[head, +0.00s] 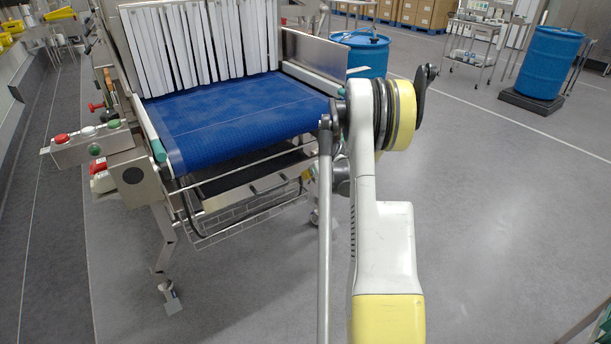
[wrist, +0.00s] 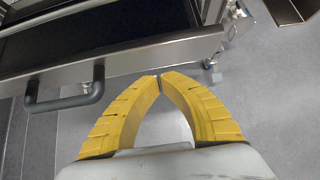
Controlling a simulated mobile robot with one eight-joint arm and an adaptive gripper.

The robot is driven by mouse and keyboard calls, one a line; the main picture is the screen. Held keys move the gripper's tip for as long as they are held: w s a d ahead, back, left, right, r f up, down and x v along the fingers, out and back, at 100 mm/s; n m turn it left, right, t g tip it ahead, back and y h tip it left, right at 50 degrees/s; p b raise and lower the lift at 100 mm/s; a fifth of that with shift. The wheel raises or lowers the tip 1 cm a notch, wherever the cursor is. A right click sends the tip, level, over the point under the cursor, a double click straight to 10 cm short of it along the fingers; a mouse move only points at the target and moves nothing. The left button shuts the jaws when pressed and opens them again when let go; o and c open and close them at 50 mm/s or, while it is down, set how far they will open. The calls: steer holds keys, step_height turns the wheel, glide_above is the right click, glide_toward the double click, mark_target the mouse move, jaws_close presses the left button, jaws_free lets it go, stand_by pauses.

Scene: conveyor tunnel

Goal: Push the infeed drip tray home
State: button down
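The infeed drip tray shows in the wrist view as a dark pan with a metal front wall (wrist: 140,58). A black bar handle (wrist: 68,103) stands out from that wall on the left. My gripper (wrist: 160,77) is to the right of the handle, with its yellow fingertips together and nothing seen between them. The tips look close to the front wall; I cannot tell whether they touch it. In the head view the dark tray (head: 245,178) lies under the blue belt, partly covered by it, and my arm hides most of my gripper.
The blue conveyor belt (head: 230,118) lies above the tray, with white strip curtains (head: 195,45) behind. A control box with buttons (head: 90,143) juts out at the left. A wire rack (head: 235,222) hangs below. A blue drum (head: 362,55) stands behind my arm.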

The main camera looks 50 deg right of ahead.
steer(key=p+v, duration=0.4)
steer(key=v, duration=0.7)
steer(key=shift+s+f, duration=0.3)
steer(key=shift+s, duration=0.1)
steer(key=shift+a, duration=0.15)
steer(key=a+r+n, duration=0.5)
steer(key=a+n, duration=0.1)
steer(key=a, duration=0.3)
steer(key=w+a+r+n+g+y, duration=0.1)
steer(key=a+r+n, duration=0.4)
steer(key=a, duration=0.3)
steer(key=a+r+n, duration=0.5)
steer(key=a+n, duration=0.1)
steer(key=a, duration=0.3)
steer(key=s+a+r+n+y, duration=0.1)
steer(key=s+a+r+n, duration=0.1)
steer(key=s+a+n, duration=1.5)
steer(key=a+n, duration=0.4)
steer(key=shift+g, duration=0.3)
steer(key=shift+a+r, duration=0.1)
steer(key=shift+a, duration=0.05)
